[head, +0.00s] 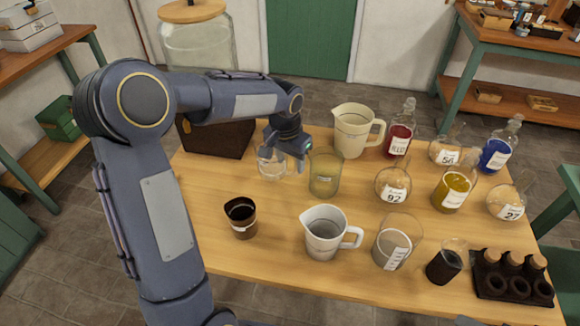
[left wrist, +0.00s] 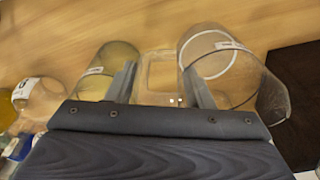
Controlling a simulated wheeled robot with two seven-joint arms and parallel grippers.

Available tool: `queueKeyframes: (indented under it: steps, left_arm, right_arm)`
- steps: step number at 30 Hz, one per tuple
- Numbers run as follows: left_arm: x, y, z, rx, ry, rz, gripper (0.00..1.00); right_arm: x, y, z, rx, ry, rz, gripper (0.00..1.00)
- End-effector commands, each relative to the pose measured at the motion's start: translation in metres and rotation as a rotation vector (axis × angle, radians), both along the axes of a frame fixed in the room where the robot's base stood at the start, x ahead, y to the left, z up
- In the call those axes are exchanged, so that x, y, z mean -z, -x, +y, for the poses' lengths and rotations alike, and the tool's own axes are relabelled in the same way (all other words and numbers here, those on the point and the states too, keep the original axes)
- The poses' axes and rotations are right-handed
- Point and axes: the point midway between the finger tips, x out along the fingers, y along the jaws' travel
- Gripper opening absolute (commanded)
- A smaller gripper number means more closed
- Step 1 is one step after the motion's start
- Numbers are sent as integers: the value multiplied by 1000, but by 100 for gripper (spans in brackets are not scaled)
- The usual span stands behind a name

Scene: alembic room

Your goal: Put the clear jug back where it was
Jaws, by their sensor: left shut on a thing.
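The clear jug (head: 271,163) is at the back left of the table, in front of a dark brown box. My left gripper (head: 291,165) is at its right side and shut on its handle. In the left wrist view the jug's see-through body (left wrist: 232,72) shows on the right, and its handle (left wrist: 160,72) lies between the two fingers of my left gripper (left wrist: 160,88). The jug looks empty and roughly upright. Whether its base touches the table I cannot tell.
A yellowish glass beaker (head: 325,174) stands close right of my left gripper. A cream jug (head: 354,130) is behind it, a white jug (head: 326,233) and a dark cup (head: 241,217) in front. The brown box (head: 215,138) is behind left. Bare wood (head: 275,205) lies in front.

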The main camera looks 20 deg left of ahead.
Motion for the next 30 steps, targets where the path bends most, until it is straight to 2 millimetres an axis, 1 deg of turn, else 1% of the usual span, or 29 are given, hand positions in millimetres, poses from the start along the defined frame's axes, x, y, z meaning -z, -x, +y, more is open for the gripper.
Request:
queueKeyframes:
  steps: [4,9,10,18,22,23,27,30]
  left_arm:
    - [9,-7,4,-2,0,1,0]
    - [35,-7,4,1,0,2,0]
    - [37,-7,4,1,0,1,0]
    - [39,-7,4,0,0,-2,0]
    - [44,-7,4,0,0,-2,0]
    - [43,-7,4,0,1,0,51]
    - [43,-6,4,0,1,1,69]
    - [43,-6,4,0,1,1,69]
  right_arm:
    - [-2,0,0,0,0,0,74]
    - [-1,0,0,0,0,0,74]
    - [-1,0,0,0,0,0,74]
    - [-1,0,0,0,0,0,74]
    - [3,0,0,0,0,0,74]
    - [2,0,0,0,0,0,74]
    - [1,0,0,0,0,0,74]
    - [1,0,0,0,0,0,74]
